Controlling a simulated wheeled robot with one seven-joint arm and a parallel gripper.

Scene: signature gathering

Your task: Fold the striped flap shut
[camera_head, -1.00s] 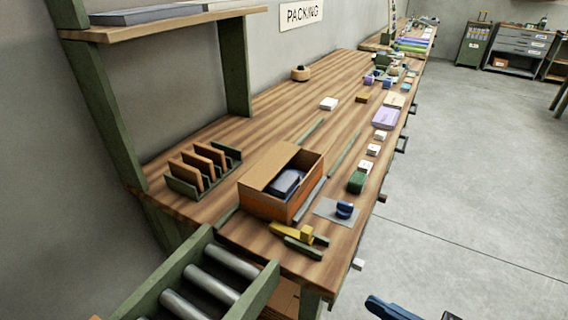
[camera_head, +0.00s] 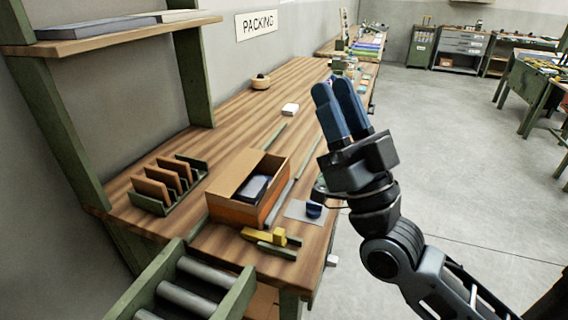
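An orange-brown cardboard box (camera_head: 233,212) stands on the packing bench, with a dark blue-grey item (camera_head: 252,189) inside. A plain brown panel (camera_head: 238,171) lies along the box's left side, and the right part of the top is open. I cannot make out stripes on any flap. My gripper (camera_head: 333,88) is raised to the right of the box, apart from it, with its blue fingers pointing up. The fingers look close together and nothing shows between them; the angle hides whether they touch.
A rack with brown dividers (camera_head: 159,204) stands left of the box. A roller conveyor (camera_head: 193,297) adjoins the bench's near end. The bench behind the box has free room.

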